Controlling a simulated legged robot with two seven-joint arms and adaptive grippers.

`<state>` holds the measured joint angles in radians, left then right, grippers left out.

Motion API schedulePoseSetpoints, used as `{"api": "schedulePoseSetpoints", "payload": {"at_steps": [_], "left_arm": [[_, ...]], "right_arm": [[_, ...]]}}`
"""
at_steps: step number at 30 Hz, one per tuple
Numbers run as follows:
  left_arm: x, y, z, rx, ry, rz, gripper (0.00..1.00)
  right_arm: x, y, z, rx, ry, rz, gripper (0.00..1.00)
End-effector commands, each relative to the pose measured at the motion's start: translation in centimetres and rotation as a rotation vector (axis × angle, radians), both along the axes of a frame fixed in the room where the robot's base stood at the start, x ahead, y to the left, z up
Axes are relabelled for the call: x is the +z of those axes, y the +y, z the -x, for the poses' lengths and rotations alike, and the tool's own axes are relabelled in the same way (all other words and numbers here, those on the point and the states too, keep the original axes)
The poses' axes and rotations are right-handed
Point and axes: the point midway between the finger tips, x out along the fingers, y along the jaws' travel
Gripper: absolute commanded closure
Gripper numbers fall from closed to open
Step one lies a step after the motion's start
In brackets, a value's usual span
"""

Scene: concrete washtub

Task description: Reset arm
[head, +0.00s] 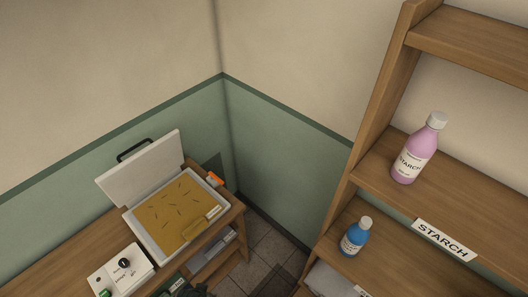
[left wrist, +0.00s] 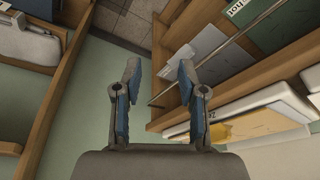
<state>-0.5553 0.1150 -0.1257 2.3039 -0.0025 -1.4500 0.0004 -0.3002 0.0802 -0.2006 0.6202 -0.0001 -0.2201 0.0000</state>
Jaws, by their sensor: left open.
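My left gripper (left wrist: 160,75) is open in the left wrist view, with its two fingers apart and nothing between them. In the head view only a dark piece at the bottom edge may be part of my arm, and I cannot make out the gripper there. My right gripper is in neither view.
A wooden bench (head: 62,262) at left carries an open white-lidded box (head: 140,224) and a white control box (head: 121,270). A wooden shelf (head: 492,222) at right holds a pink starch bottle (head: 416,150) and a blue bottle (head: 355,238). Tiled floor (head: 272,250) lies between them.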

Motion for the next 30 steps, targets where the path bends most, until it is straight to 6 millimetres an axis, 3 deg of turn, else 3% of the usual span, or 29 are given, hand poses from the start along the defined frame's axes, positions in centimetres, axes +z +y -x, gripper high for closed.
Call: {"api": "schedulePoseSetpoints", "payload": {"at_steps": [8, 11, 14, 18, 21, 25, 30], "left_arm": [[-9.9, -0.2, -0.1, -0.008, 0.043, -0.001, 0.59], [-14.7, -0.2, 0.6, -0.012, 0.062, -0.003, 0.59], [-20.8, 0.0, 2.3, -0.016, 0.089, -0.005, 0.59], [-29.5, 0.7, 6.9, -0.024, 0.130, -0.009, 0.59], [-34.2, 1.3, 10.9, -0.030, 0.155, -0.012, 0.59], [-38.1, 2.2, 15.9, -0.037, 0.180, -0.017, 0.59], [-40.0, 3.0, 19.7, -0.042, 0.197, -0.020, 0.59]], "right_arm": [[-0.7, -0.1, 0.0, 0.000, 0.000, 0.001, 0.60], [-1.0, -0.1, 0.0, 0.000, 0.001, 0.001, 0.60], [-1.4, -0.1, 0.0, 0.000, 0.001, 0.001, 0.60], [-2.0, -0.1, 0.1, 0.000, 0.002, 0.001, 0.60], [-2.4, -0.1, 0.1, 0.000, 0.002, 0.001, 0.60], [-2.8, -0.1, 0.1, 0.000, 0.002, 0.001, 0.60], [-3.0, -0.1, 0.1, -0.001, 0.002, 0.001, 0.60]]}}
